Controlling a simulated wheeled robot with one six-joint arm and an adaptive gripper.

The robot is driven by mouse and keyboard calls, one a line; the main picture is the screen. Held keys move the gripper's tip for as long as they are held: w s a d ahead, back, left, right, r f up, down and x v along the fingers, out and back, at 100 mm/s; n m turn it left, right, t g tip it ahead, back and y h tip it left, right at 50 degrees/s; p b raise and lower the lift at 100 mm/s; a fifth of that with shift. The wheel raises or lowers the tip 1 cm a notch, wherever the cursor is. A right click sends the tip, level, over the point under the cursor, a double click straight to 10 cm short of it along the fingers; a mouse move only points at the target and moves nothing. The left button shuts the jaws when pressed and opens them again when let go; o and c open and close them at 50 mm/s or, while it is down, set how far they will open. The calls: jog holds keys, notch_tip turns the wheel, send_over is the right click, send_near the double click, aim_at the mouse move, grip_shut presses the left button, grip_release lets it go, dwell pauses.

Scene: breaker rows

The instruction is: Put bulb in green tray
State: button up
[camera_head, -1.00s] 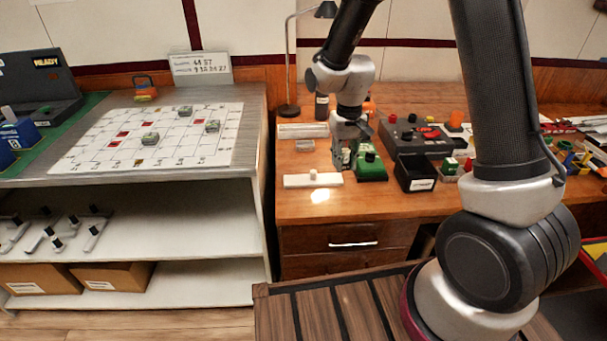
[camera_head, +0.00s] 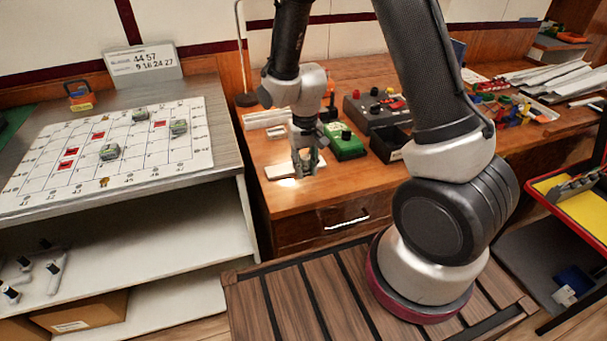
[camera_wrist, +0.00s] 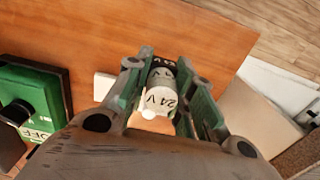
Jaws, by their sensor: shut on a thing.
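My gripper (camera_head: 306,165) is low over the front of the wooden desk, by a white strip (camera_head: 280,172). In the wrist view its fingers (camera_wrist: 172,100) are shut on a pale bulb (camera_wrist: 160,98) with a dark band and "24 V" lettering. The bulb sits between the fingers; I cannot tell whether it is clear of the strip. It cannot be made out in the head view. I cannot make out a green tray for certain; a bit of green surface (camera_head: 12,120) shows at the far left edge.
A green switch box (camera_head: 346,142) with a black knob stands close right of my gripper. A black bin (camera_head: 390,145) and grey control box (camera_head: 375,110) are beyond it. Left is a bench with a white grid board (camera_head: 120,150). A yellow-lined tray (camera_head: 575,205) is at right.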

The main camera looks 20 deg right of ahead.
aim_at(305, 176)
jog(key=shift+f, duration=1.95)
jog(key=o, duration=1)
jog(key=shift+f, duration=0.15)
